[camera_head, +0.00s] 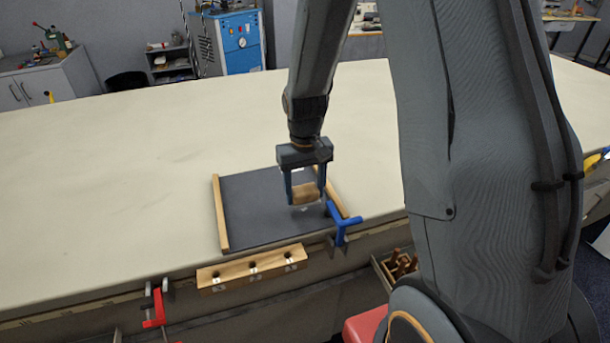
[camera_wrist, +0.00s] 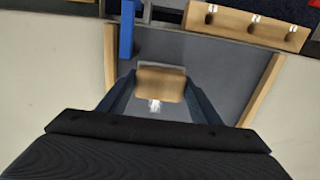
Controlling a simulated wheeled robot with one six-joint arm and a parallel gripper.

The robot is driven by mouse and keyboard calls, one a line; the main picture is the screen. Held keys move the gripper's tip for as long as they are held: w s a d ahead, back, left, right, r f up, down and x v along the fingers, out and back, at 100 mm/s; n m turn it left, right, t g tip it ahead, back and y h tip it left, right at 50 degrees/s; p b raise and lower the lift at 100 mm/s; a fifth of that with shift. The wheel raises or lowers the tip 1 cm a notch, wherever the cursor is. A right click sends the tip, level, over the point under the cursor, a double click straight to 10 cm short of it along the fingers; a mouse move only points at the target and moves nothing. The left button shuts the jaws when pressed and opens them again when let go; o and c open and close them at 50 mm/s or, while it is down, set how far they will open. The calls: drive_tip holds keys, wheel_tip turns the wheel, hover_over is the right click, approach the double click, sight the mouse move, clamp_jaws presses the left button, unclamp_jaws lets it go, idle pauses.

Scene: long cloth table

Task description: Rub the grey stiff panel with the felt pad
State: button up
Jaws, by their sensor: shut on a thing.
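The grey stiff panel (camera_head: 258,215) lies flat on the table near its front edge, with a wooden strip along its left and right sides. It also shows in the wrist view (camera_wrist: 205,62). My gripper (camera_head: 306,194) is over the right part of the panel, pointing down. It is shut on a wooden block (camera_head: 305,193), which appears to be the back of the felt pad; the block shows between the fingers in the wrist view (camera_wrist: 160,85). The pad's underside is hidden, and I cannot tell whether it touches the panel.
A blue clamp (camera_head: 343,222) grips the table edge at the panel's front right corner. A wooden rack with holes (camera_head: 252,267) is fixed along the front edge. A red clamp (camera_head: 155,308) sits further left. The cloth table (camera_head: 110,170) is clear to the left and behind.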

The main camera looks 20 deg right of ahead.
sight(304, 189)
drive_tip(key=shift+r+p, duration=1.3)
drive_tip(key=shift+r, duration=0.65)
